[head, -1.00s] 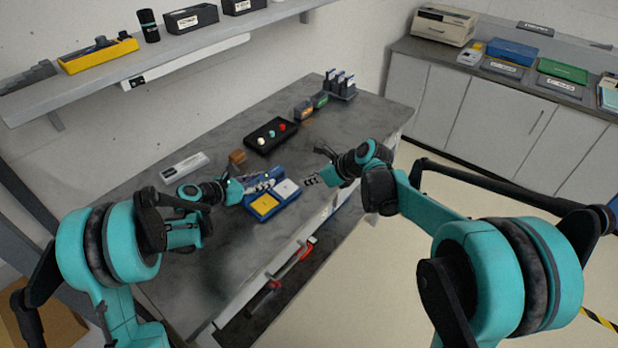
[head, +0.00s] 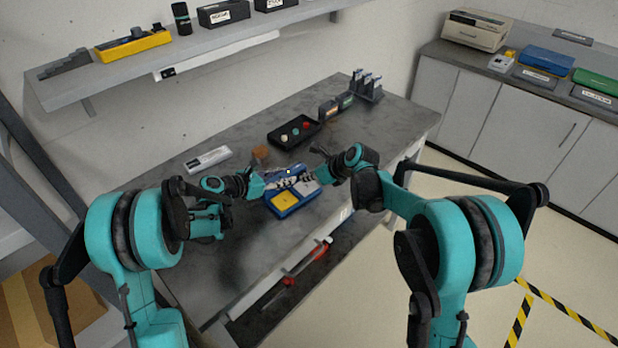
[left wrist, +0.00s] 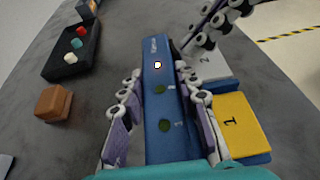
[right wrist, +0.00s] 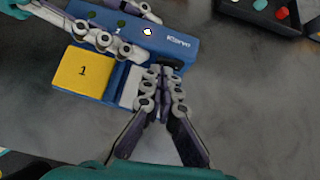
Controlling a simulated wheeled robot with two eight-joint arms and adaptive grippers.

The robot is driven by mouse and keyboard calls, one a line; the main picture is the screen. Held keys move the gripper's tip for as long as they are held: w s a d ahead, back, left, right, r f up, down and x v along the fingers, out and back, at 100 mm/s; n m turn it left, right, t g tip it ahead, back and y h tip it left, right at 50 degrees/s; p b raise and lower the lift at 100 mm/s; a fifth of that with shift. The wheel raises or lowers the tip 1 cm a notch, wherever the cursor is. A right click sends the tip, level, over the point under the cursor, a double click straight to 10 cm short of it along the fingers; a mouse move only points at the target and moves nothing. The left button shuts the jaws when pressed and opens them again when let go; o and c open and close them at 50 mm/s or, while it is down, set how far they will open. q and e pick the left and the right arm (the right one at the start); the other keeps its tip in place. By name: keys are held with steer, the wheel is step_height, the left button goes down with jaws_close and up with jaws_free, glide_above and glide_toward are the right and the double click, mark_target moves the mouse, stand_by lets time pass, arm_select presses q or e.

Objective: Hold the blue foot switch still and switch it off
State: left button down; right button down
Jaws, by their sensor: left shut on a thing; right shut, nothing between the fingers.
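The blue foot switch (head: 288,208) lies on the grey workbench. It has a yellow pedal marked 1 (left wrist: 238,124), a pale pedal marked 2 (left wrist: 213,65) and a raised blue bar (left wrist: 160,95) behind them. One lamp (left wrist: 158,65) on the bar glows; two other lamps look dark green. My left gripper (left wrist: 158,78) is shut on the bar, one finger on each side. My right gripper (right wrist: 163,77) is shut and empty, its fingertips over the pale pedal beside the bar's labelled end. They hide part of that pedal; I cannot tell whether they touch it.
A black tray (head: 272,138) with small coloured pieces and a brown block (left wrist: 65,103) stand behind the switch. A white box (head: 208,159) lies to the left. Bare bench surrounds the switch at the front. A wall shelf (head: 215,45) runs above the bench.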

steer(key=shift+w+a, duration=0.15)
steer(key=shift+a, duration=0.35)
steer(key=shift+w+d, duration=0.1)
steer(key=shift+w+d, duration=0.5)
steer(key=shift+d, duration=0.15)
steer(key=shift+s+d, duration=0.3)
steer(key=shift+s, duration=0.05)
steer(key=shift+s+d, duration=0.45)
steer(key=shift+s, duration=0.15)
steer(key=shift+s+d, duration=0.4)
steer(key=shift+s, duration=0.2)
steer(key=s+v, duration=0.1)
steer(key=v, duration=0.9)
steer(key=shift+a, duration=0.35)
